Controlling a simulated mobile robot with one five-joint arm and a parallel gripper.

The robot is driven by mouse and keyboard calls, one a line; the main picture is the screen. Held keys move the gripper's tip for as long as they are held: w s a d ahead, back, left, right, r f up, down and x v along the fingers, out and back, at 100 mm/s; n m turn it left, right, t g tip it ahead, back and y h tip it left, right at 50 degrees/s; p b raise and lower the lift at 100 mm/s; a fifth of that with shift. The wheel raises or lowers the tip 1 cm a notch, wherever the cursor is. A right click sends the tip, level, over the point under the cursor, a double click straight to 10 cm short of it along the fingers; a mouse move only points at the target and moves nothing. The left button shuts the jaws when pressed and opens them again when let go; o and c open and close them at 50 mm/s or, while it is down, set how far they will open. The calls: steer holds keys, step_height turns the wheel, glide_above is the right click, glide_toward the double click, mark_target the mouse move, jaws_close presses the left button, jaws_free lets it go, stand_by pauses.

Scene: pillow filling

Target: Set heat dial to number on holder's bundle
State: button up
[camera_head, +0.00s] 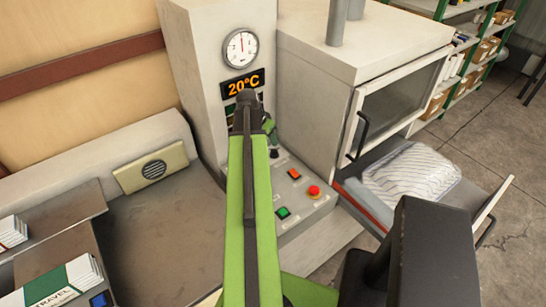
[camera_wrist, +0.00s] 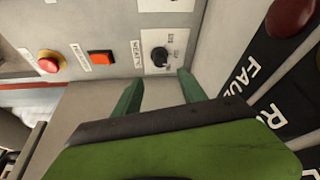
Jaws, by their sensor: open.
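The dial is a small black knob (camera_wrist: 159,57) on a white plate in the wrist view, with small markings too small to read. My gripper (camera_wrist: 160,92) is open, its two green fingers pointing at the knob from below, one to each side and apart from it. In the head view my green arm reaches up to the control column and covers part of its panel.
A display (camera_head: 243,84) reads 20°C below a round gauge (camera_head: 240,49). A red emergency button (camera_head: 314,191), an orange button (camera_head: 294,173) and a green button (camera_head: 282,212) sit near the dial.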

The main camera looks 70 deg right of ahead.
mark_target(275, 151)
steer(key=b+x, duration=0.7)
steer(key=x, duration=0.3)
steer(key=shift+w+b, duration=0.1)
steer(key=shift+b, duration=0.2)
steer(key=shift+r, duration=0.1)
jaws_close()
steer(key=shift+a, duration=0.1)
